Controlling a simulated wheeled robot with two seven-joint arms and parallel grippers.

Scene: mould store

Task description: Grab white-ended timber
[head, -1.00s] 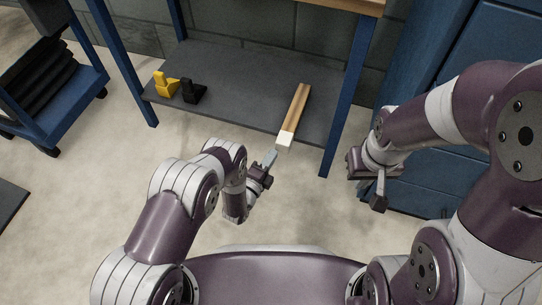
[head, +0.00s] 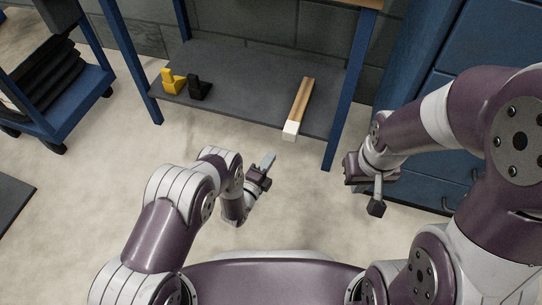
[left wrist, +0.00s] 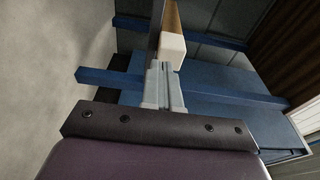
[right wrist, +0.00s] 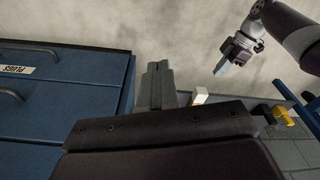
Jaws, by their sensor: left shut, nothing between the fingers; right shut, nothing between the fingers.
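The white-ended timber (head: 302,103) lies on the dark lower shelf (head: 240,82), near its right end. Its white end (head: 290,131) juts out past the shelf's front edge. In the left wrist view the timber's white end (left wrist: 171,52) shows just beyond the fingertips, and in the right wrist view its white end (right wrist: 200,96) is small. My left gripper (head: 268,161) is shut and empty, in front of and below the white end, apart from it. My right gripper (head: 377,196) is shut and empty, to the right of the bench leg, well away from the timber.
Yellow (head: 174,82) and black (head: 200,88) blocks stand on the shelf's left part. Blue bench legs (head: 349,95) flank the shelf. A blue drawer cabinet (head: 445,125) stands at right, a blue cart (head: 75,105) at left. Floor in front is clear.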

